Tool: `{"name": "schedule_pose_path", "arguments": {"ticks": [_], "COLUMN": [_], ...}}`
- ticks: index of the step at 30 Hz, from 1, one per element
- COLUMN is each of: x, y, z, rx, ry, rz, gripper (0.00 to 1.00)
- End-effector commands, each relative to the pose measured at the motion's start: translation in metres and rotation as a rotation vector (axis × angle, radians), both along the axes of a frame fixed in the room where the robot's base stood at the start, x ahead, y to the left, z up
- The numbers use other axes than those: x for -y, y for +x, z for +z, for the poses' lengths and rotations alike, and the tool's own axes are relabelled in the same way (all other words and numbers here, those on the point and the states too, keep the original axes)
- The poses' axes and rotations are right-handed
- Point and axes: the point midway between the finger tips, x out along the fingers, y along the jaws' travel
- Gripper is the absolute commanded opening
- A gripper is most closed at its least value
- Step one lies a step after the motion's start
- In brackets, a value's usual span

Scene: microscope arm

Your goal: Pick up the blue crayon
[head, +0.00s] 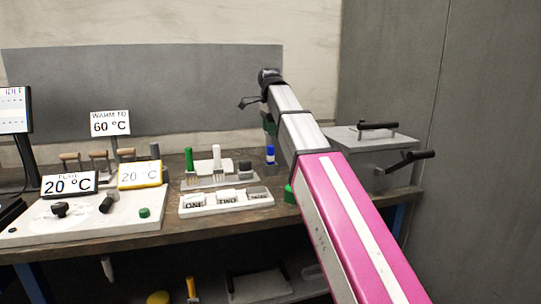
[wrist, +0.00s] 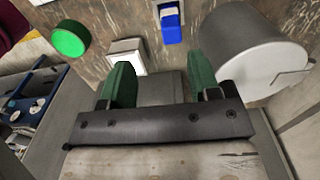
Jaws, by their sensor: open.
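The blue crayon (head: 270,154) stands upright near the back of the workbench, just left of my arm in the head view. In the wrist view a blue piece with a pale band, which looks like the same crayon (wrist: 171,28), shows at the top, beyond my fingertips. My gripper (wrist: 160,80) has two dark green fingers spread apart with nothing between them. The blue piece is apart from both fingers. In the head view my gripper is mostly hidden by my arm, with only a dark green bit showing.
A grey box with black handles (head: 375,152) stands right of my arm. A white tray with labelled slots (head: 226,201) and a rack with green and white handles (head: 216,178) lie to the left. In the wrist view a large grey cylinder (wrist: 262,50) is at the right and a green disc (wrist: 70,38) at the left.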

Motion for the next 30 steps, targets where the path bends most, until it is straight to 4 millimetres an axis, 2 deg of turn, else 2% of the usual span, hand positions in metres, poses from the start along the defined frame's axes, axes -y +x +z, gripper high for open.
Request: {"name": "schedule_pose_path", "arguments": {"ticks": [5, 15, 23, 30], "x": [0.0, 0.001, 0.001, 0.002], "y": [-0.001, -0.001, 0.002, 0.005], "z": [-0.006, -0.05, -0.067, -0.098], "rx": [-0.001, -0.002, -0.001, -0.002], "ry": [0.0, -0.001, 0.0, -0.001], "rz": [0.0, 0.0, 0.0, 0.0], "gripper": [0.56, 0.56, 0.56, 0.56]}}
